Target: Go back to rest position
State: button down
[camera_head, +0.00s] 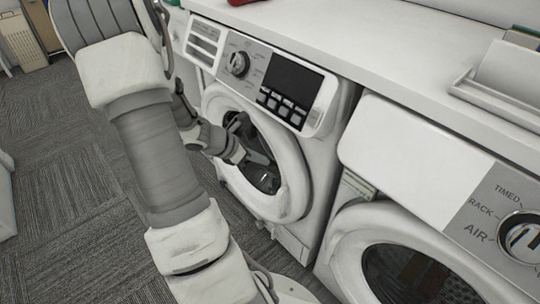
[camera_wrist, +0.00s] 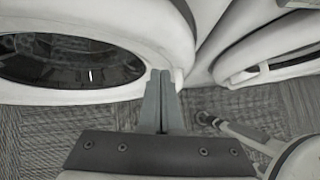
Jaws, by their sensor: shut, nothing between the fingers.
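My gripper (camera_head: 262,158) is at the front of the white washing machine (camera_head: 318,160), in front of its round door (camera_head: 290,190). In the wrist view the two grey fingers (camera_wrist: 161,80) are together and hold nothing. Their tips are close to the white rim of the round door (camera_wrist: 150,40); I cannot tell whether they touch it. The door looks closed. My arm stretches across the left of the head view and hides part of the machine's left side.
A second machine (camera_head: 385,150) with a dial stands close on the right, under the white countertop (camera_head: 390,45). A grey box-like object (camera_head: 505,80) sits on the counter. Carpet floor (camera_head: 60,190) is open on the left, with a beige bin (camera_head: 22,40) at the far left.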

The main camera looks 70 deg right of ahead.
jog(key=s+a+p+v, duration=0.1)
jog(key=p+v, duration=0.2)
jog(key=v, duration=0.7)
jog(key=w+a+r+m+t+y, duration=0.1)
jog(key=w+a+r+m+t, duration=0.25)
jog(key=a+r, duration=0.35)
jog(key=w+a+r+m+t+y, duration=0.1)
jog(key=w+a+r+m+t, duration=0.3)
jog(key=a, duration=0.6)
jog(key=a+r+m+t+y+p, duration=0.15)
jog(key=a+r, duration=0.35)
jog(key=a, duration=0.5)
jog(key=a+r+m+t+y+b, duration=0.1)
jog(key=a+r+t+y, duration=0.25)
jog(key=a, duration=0.65)
notch_tip(320, 180, up, 19)
jog(key=s+p, duration=0.1)
jog(key=p, duration=1.7)
jog(key=shift+d+f+g, duration=0.15)
jog(key=shift+d+g, duration=0.2)
jog(key=shift+g, duration=0.1)
